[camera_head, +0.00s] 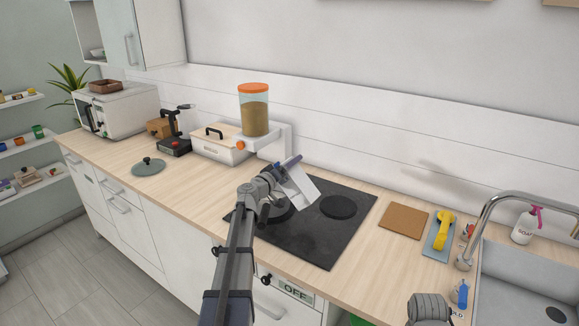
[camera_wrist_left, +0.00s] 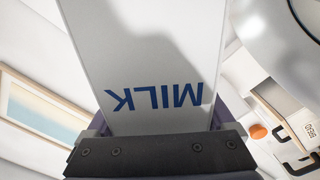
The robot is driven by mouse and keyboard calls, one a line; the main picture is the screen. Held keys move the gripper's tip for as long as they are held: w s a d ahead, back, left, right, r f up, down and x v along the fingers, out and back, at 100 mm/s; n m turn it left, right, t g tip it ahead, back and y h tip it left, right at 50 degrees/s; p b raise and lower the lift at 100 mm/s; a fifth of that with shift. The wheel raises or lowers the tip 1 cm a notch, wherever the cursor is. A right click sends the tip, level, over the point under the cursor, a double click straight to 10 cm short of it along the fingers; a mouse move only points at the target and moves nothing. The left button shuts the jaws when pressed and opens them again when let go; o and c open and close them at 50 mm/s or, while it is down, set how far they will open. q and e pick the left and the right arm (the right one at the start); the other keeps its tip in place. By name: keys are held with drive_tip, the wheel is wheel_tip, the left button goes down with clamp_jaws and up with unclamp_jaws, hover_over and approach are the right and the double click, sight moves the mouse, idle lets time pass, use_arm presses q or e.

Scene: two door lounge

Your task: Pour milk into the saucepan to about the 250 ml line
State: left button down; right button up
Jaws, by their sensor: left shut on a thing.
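My left gripper (camera_head: 287,172) is shut on the white milk carton (camera_head: 303,188) and holds it tilted above the black cooktop. In the left wrist view the carton (camera_wrist_left: 150,60) fills the middle, its blue MILK lettering upside down. No stream of milk shows. A dark round shape (camera_head: 277,212) lies below the carton on the cooktop, partly covered by my arm; I cannot tell whether it is the saucepan or a burner. The saucepan's inside and its 250 ml line cannot be seen.
The cooktop (camera_head: 325,235) has a bare burner (camera_head: 338,207) at right. A dispenser with an orange lid (camera_head: 253,88) stands behind the carton. A round lid (camera_head: 149,166) lies at left. A brown board (camera_head: 403,221) and the sink (camera_head: 520,285) are at right.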

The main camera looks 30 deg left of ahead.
sight(302, 170)
use_arm(q)
drive_tip(key=shift+d+r+m, duration=0.3)
drive_tip(key=shift+d+m, duration=0.25)
drive_tip(key=shift+m, duration=0.05)
drive_tip(key=d+m, duration=0.1)
drive_tip(key=m, duration=0.1)
drive_tip(key=d+r+m+p, duration=0.1)
drive_tip(key=d+m+p, duration=0.1)
drive_tip(key=d+m, duration=0.1)
drive_tip(key=shift+s+r+m, duration=0.25)
drive_tip(key=shift+m, duration=0.05)
drive_tip(key=shift+d+r+m, duration=0.2)
drive_tip(key=shift+d+m, duration=0.6)
drive_tip(key=shift+m, duration=0.4)
drive_tip(key=shift+r+p, duration=0.1)
drive_tip(key=shift+p, duration=0.2)
